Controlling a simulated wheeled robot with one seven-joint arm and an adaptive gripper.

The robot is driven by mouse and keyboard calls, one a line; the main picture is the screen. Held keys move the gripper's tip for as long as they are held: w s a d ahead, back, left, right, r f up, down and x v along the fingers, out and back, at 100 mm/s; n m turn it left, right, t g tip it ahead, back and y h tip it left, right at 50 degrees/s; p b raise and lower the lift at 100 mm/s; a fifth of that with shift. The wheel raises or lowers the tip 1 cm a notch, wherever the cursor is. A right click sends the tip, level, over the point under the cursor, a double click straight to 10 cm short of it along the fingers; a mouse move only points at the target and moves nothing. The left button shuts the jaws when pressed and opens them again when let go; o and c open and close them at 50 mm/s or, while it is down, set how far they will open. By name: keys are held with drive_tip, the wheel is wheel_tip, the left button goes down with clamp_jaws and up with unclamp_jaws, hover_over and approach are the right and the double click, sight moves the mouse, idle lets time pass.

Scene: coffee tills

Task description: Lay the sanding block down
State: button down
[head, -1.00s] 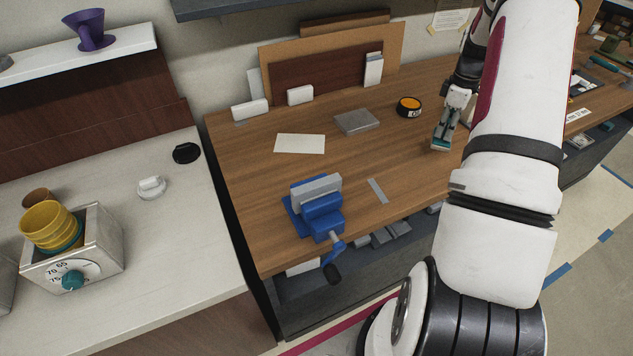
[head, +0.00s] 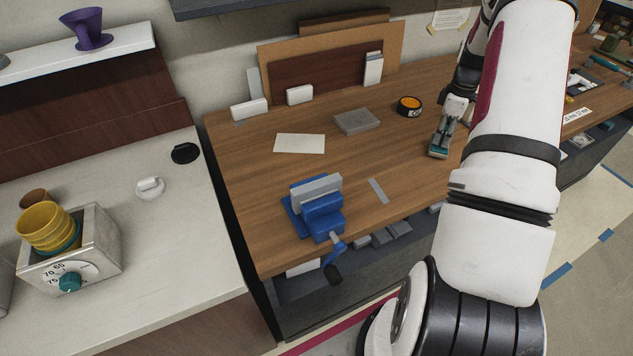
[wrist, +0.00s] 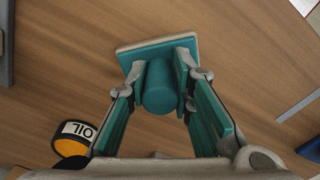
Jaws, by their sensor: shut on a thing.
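The sanding block (wrist: 158,50) shows in the wrist view as a teal piece with a flat, pale-edged base and a rounded teal grip. My gripper (wrist: 158,72) is shut on the rounded grip, with one finger on each side. In the head view the block (head: 438,153) is a small teal shape at the end of my gripper (head: 444,138), over the right part of the wooden bench (head: 300,178). It is very low over the wood; I cannot tell whether it touches. Part of the grip is hidden between the fingers.
An orange-topped oil tin (head: 409,106) stands left of my gripper, with a grey slab (head: 357,121) beyond it. A pale card (head: 299,143), a grey strip (head: 378,190) and a blue vise (head: 321,210) are further left. Bare wood lies between these and the block.

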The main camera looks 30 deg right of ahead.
drive_tip(key=shift+f, duration=0.5)
drive_tip(key=c, duration=1.3)
unclamp_jaws()
drive_tip(key=shift+c, duration=0.2)
wheel_tip(320, 180, up, 11)
drive_tip(key=shift+r, duration=0.5)
